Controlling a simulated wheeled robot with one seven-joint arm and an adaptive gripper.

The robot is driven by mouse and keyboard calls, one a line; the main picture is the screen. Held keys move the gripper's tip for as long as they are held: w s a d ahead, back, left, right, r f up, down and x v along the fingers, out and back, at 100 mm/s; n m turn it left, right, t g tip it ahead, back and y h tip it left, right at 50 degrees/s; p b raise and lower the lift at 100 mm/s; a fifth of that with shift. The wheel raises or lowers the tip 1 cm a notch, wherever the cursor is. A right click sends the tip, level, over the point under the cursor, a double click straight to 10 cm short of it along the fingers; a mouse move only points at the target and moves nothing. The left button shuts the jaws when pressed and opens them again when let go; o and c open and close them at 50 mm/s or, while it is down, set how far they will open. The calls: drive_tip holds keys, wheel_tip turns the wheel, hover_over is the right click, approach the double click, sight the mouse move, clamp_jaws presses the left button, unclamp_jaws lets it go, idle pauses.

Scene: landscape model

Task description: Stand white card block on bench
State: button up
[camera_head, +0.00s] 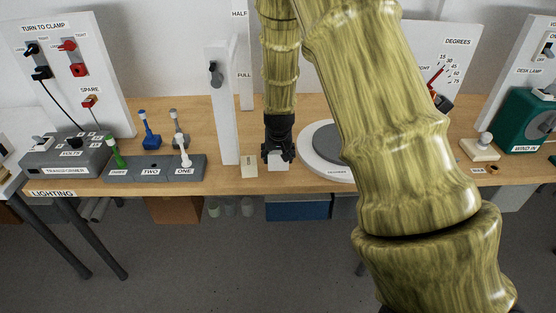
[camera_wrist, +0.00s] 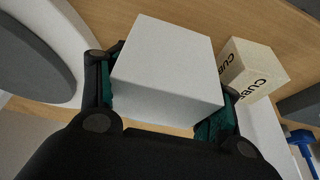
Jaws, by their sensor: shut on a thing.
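The white card block (camera_wrist: 165,65) is a plain white box held between the two fingers of my gripper (camera_wrist: 160,115) in the wrist view. In the head view the white block (camera_head: 278,164) shows below my black gripper (camera_head: 278,153), at the front part of the wooden bench (camera_head: 225,185). My gripper is shut on it. The block's underside is hidden, so I cannot tell whether it touches the bench.
A cream block marked CUBE (camera_head: 249,167) stands just left of the white block. A white post (camera_head: 226,110) stands behind it. A round turntable (camera_head: 318,165) is close on the right. The bench's front edge is near.

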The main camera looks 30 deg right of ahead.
sight(278, 161)
drive_tip(key=shift+f+p, duration=0.35)
drive_tip(key=shift+f, duration=1.1)
drive_tip(key=o, duration=0.8)
drive_tip(key=shift+o, duration=0.2)
